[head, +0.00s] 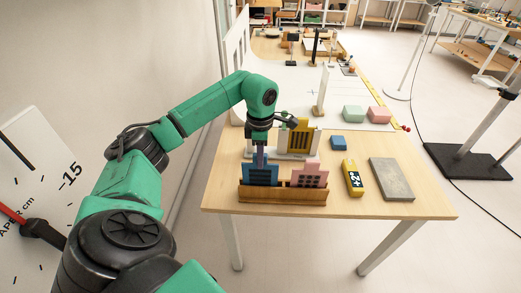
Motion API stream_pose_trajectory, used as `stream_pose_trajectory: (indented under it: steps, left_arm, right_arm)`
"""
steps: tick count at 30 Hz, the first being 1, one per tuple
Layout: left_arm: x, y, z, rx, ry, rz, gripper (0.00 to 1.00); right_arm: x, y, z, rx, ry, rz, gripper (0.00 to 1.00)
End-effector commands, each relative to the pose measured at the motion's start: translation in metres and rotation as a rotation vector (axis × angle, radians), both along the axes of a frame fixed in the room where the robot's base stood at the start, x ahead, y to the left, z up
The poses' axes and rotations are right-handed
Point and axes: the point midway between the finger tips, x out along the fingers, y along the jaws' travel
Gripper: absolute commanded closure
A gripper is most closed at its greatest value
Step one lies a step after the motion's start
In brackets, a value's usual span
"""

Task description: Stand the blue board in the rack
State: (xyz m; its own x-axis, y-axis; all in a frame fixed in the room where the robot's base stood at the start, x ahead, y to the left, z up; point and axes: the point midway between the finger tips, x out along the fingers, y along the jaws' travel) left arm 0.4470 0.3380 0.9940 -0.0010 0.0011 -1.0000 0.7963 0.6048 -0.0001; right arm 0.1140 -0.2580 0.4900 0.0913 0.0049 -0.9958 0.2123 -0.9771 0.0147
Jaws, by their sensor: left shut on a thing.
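The blue board (261,176), cut like a building front with dark windows, stands upright at the left end of the wooden rack (282,196). Its lower edge is hidden behind the rack's front wall, so I cannot tell whether it touches the bottom. My left gripper (260,157) points down from above and is shut on the top of the blue board. A pink board (310,174) stands in the same rack, to the right of the blue one. My right gripper is not in view.
Behind the rack stands a yellow board (300,136) by a white piece. To the right lie a small blue block (338,143), a yellow marked block (352,178) and a grey slab (391,179). Green (353,113) and pink (378,115) blocks sit farther back. The table's front right is clear.

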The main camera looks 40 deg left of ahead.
Motion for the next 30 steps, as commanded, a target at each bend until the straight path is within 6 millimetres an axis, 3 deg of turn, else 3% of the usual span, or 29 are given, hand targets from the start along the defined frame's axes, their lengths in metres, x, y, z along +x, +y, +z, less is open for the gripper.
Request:
stream_pose_trajectory:
  steps: [9,17,18,20,21,30]
  left_arm:
    - [0.000,0.000,-0.014,0.000,0.000,0.000,1.00]
    - [0.000,0.000,-0.014,0.000,-0.001,0.000,1.00]
    - [0.000,0.000,-0.014,-0.001,-0.001,0.000,0.71]
    - [0.000,0.000,-0.014,0.000,0.000,0.000,0.48]
    - [0.000,0.000,-0.014,0.000,0.000,0.000,0.43]
    - [0.000,0.000,-0.013,0.001,-0.001,0.000,0.43]
  right_arm:
    - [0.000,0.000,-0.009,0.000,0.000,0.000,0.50]
    - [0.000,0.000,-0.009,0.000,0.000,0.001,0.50]
    - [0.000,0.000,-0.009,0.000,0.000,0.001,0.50]
    - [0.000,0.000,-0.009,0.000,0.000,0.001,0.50]
    - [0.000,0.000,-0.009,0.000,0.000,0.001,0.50]
    - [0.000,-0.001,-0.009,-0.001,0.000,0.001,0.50]
